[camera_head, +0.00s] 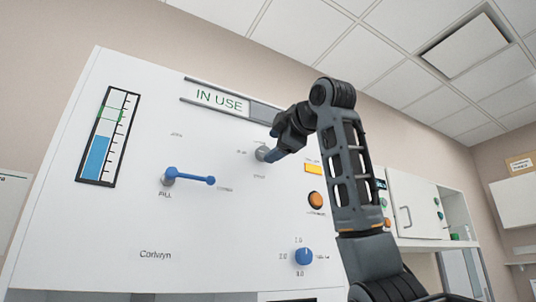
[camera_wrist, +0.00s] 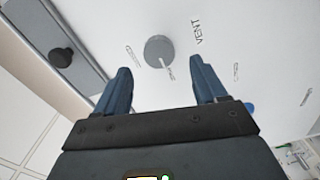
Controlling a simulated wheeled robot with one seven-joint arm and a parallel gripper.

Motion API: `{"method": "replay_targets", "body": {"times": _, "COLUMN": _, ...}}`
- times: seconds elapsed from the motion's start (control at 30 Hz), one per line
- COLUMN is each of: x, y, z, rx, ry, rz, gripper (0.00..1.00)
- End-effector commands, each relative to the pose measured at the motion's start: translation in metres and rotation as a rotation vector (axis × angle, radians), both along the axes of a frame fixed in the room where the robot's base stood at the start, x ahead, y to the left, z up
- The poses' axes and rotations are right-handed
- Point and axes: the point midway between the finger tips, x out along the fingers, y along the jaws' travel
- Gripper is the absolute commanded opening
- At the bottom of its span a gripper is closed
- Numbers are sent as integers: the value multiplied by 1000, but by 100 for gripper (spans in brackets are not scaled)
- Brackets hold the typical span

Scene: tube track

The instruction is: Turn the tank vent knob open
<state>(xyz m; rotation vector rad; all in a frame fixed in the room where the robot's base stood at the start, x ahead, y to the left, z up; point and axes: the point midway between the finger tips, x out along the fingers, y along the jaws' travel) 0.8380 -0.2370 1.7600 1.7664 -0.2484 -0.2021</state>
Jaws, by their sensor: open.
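The vent knob is a round grey knob (camera_wrist: 158,50) with a white pointer line, beside the word VENT on a white panel. In the wrist view its line points down and slightly right, towards a small label too blurred to read. My gripper (camera_wrist: 160,67) is open, its two blue fingers apart on either side of the knob's near edge in that picture. I cannot tell whether the fingertips reach around it in depth. In the head view my gripper (camera_head: 274,144) is at the panel and partly covers the grey knob (camera_head: 262,154).
The panel also carries a blue lever (camera_head: 190,177) marked FILL, a blue dial (camera_head: 304,257), an orange button (camera_head: 315,200), a level gauge (camera_head: 101,140) and an IN USE sign (camera_head: 220,100). A dark round knob (camera_wrist: 61,57) sits on a grey strip at left in the wrist view.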

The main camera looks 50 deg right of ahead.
Motion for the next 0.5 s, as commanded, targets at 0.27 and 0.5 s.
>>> {"method": "replay_targets", "body": {"times": 0.27, "x": -24, "y": 7, "z": -1, "rx": 0, "ry": 0, "rz": 0, "gripper": 71}}
{"method": "replay_targets", "body": {"times": 0.5, "x": -25, "y": 8, "z": 0, "rx": 0, "ry": 1, "rz": 0, "gripper": 71}}
